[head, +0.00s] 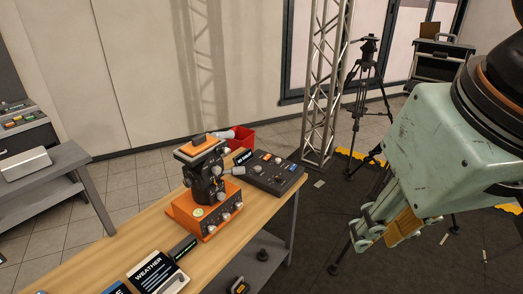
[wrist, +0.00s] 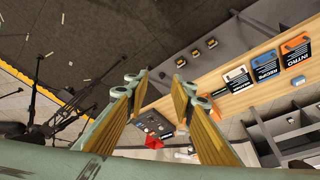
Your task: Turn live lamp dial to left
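A dark control panel (head: 270,172) with several knobs and a small lit display lies at the far right end of the wooden table. An orange box (head: 203,212) with several knobs on its front stands beside it, with a black device on top. I cannot read which knob is the live lamp dial. My gripper (head: 372,230) is in the air off the table's right side, apart from both units. In the wrist view my gripper (wrist: 159,82) is open and empty, and the dark panel (wrist: 150,124) shows beyond and between its fingers.
The wooden table (head: 130,245) also bears a "WEATHER" card block (head: 158,274) near the front. A red bin (head: 240,137) is behind the panel. A truss tower (head: 324,85) and a tripod (head: 367,75) stand behind. Dark open floor lies right of the table.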

